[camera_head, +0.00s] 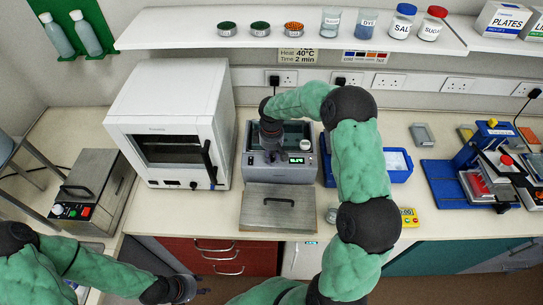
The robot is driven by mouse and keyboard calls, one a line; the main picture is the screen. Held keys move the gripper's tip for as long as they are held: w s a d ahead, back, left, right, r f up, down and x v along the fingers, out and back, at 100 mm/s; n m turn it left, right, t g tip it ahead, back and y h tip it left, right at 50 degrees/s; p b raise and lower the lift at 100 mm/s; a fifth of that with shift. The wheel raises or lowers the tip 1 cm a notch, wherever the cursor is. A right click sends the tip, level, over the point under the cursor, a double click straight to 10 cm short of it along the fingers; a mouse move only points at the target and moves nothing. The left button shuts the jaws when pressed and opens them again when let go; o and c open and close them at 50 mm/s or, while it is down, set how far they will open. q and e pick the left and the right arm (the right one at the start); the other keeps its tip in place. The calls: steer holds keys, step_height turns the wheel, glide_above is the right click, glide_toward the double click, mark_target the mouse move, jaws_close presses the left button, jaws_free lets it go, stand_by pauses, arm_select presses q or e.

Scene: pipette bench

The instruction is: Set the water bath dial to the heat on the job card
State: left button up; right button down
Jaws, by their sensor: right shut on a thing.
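The water bath (250,168) is a grey box with an open basin, standing at the middle of the bench. A small green display (296,160) glows on its front, too small to read surely. My right gripper (272,156) reaches down over the front of the bath, just left of the display. It is shut on the dial, which the gripper hides. The job card (297,57) on the back wall reads Heat 40°C, Time 2 min.
A grey lid (262,222) with a handle lies in front of the bath. A shelf (160,38) with jars hangs above.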

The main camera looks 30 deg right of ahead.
stand_by(0.4)
steer(key=c, duration=1)
jaws_free()
step_height(320, 180, up, 12)
